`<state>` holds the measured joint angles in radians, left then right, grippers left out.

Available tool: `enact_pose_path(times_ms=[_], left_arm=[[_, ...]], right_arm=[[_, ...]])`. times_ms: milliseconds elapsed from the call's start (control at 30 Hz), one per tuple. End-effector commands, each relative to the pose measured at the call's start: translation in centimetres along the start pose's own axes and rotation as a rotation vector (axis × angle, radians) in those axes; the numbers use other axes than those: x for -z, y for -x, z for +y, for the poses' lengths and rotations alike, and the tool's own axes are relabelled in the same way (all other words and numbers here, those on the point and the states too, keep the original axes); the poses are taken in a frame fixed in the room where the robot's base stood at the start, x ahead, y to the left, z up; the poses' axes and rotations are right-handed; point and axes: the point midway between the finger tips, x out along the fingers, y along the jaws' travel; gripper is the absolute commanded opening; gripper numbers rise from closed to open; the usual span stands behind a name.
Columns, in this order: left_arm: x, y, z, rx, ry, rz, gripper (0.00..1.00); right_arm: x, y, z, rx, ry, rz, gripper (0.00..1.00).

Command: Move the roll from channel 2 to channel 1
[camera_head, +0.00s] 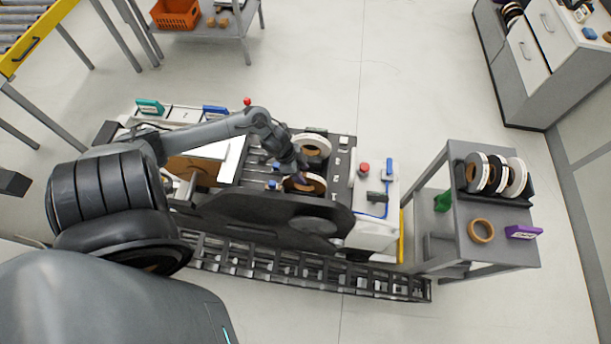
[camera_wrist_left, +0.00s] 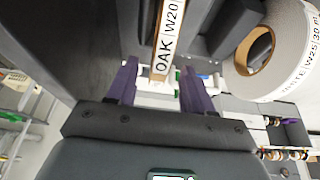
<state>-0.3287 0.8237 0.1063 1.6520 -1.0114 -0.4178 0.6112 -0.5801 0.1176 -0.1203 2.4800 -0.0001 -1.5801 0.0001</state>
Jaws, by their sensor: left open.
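An oak roll (camera_head: 306,187) with a brown face lies in the nearer channel of the dark machine; its rim label "OAK W20" (camera_wrist_left: 167,40) shows in the left wrist view. A white roll (camera_head: 318,141) sits in the farther channel, and it shows at the right of the wrist view (camera_wrist_left: 288,55), labelled W25. My right gripper is not in view.
A grey cart (camera_head: 503,254) at right carries several rolls in a rack (camera_head: 462,182), a tan ring (camera_head: 481,231) and a purple box (camera_head: 523,232). A red button (camera_head: 364,168) stands right of the channels. Open floor lies behind the machine.

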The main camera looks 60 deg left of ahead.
Motion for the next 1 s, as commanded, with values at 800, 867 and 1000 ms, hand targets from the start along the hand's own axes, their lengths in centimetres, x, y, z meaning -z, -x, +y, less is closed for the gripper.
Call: enact_pose_path(times_ms=[800, 867, 1000], left_arm=[[0.0, 7.3, 0.0, -0.001, -0.001, -0.001, 0.51], [0.0, 7.3, 0.0, -0.001, -0.001, -0.001, 0.51], [0.0, 7.3, 0.1, 0.000, -0.001, 0.000, 0.51]], right_arm=[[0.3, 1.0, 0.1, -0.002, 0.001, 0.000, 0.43], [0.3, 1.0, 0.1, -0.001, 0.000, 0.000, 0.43], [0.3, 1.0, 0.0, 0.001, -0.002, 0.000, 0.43]])
